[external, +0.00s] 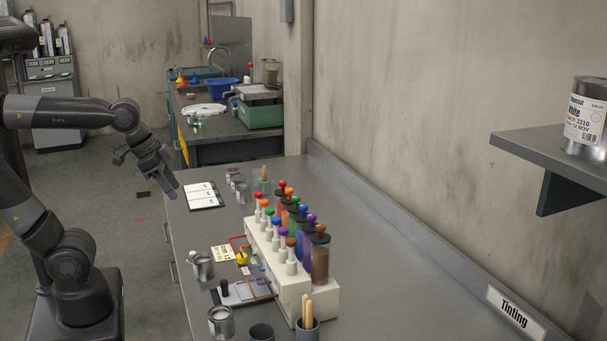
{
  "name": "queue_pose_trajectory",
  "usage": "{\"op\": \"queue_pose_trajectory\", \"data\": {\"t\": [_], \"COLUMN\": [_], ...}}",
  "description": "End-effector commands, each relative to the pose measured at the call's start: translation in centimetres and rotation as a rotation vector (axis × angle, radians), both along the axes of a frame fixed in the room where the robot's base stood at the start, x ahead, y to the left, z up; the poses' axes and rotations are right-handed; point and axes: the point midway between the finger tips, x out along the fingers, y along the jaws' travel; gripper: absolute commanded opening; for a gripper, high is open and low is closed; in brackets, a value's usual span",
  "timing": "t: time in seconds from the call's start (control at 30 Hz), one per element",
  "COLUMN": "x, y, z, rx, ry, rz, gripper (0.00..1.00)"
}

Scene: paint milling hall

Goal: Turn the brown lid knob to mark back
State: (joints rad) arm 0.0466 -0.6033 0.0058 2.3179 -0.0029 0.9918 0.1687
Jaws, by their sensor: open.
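A white stepped rack (292,287) stands on the grey bench with two rows of colored-topped containers. At the near end of its back row is a brown canister (320,262) with a dark brown lid knob (320,229) on top. A smaller white bottle in the front row has a brown cap (291,242). The marks around the knob are too small to read, so I cannot tell its setting. My gripper (173,192) is open and empty, pointing down by the bench's left edge, left of the clipboard and well apart from the rack.
A clipboard (205,196), metal cans (203,265), a yellow-topped item (242,258) and a cup of wooden sticks (307,325) lie around the rack. A wall shelf (540,146) holds a paint can (586,115). The bench right of the rack is clear.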

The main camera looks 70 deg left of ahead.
Motion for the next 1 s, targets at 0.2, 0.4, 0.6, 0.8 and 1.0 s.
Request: {"op": "queue_pose_trajectory", "data": {"t": [0.2,0.4,0.6,0.8,1.0], "x": [6.6,12.5,18.2,23.4,27.8], "y": [-2.4,-5.1,-8.6,-12.8,-17.4], "z": [4.7,7.6,9.1,9.3,8.2], "rx": [0.089,0.161,0.226,0.283,0.331], "ry": [0.073,0.131,0.186,0.235,0.278], "rz": [-0.273,-0.526,-0.786,-1.051,-1.317], "gripper": [0.42,0.42,0.42,0.42,0.42]}}
